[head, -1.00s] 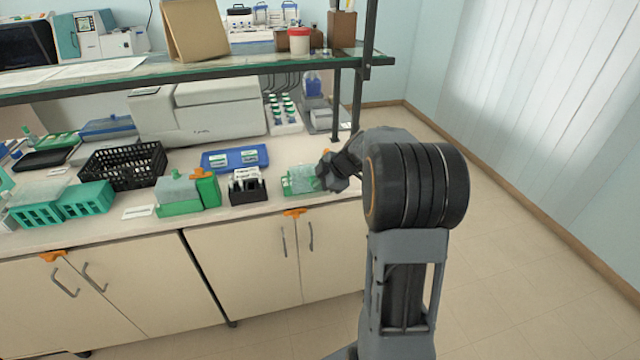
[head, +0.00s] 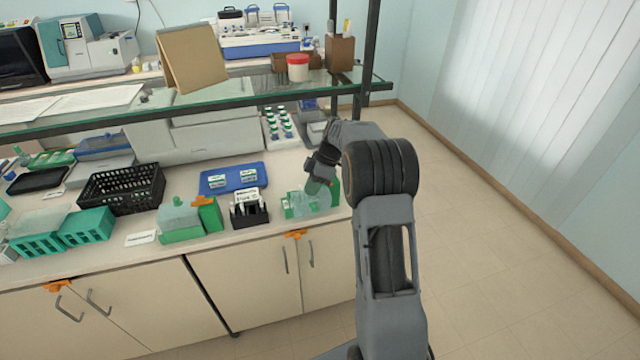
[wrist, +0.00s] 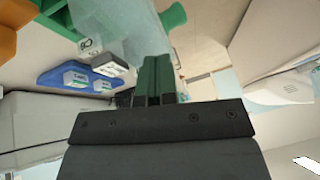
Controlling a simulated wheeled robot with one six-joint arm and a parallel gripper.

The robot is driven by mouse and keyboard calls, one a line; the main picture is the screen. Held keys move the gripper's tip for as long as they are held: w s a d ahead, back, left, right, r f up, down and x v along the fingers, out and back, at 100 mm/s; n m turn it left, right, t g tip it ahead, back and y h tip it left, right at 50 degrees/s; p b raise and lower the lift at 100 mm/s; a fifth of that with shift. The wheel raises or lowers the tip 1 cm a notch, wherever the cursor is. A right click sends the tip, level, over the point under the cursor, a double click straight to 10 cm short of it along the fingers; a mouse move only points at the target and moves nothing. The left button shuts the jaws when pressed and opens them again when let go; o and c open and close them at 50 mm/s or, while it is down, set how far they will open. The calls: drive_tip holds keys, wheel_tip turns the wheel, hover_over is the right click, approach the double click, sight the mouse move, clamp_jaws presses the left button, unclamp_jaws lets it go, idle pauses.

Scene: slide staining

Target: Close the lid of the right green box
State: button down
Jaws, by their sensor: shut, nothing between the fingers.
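The right green box (head: 287,208) stands near the front edge of the bench, right of the black slide holder. Its pale translucent lid (head: 318,203) shows over it, partly behind my gripper; I cannot tell whether it is fully down. My gripper (head: 312,188) is shut and empty, pointing down at the box's far side, at or very near the lid. In the wrist view my shut fingers (wrist: 157,72) are beside the translucent lid (wrist: 125,30), and a green part of the box (wrist: 173,17) shows beyond. Contact cannot be made out.
Another green box (head: 182,235) with an orange-topped green piece stands to the left. The black slide holder (head: 249,215) is between the boxes, with a blue tray (head: 232,177) behind. A glass shelf (head: 240,108) and its post overhang the bench. The floor at right is clear.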

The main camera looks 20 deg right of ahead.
drive_tip(key=shift+s+r, duration=0.15)
drive_tip(key=shift+s, duration=0.15)
drive_tip(key=shift+s+d, duration=0.2)
drive_tip(key=shift+d, duration=0.1)
drive_tip(key=shift+w+d, duration=0.15)
drive_tip(key=shift+d, duration=0.2)
drive_tip(key=shift+a, duration=0.1)
drive_tip(key=shift+r, duration=0.15)
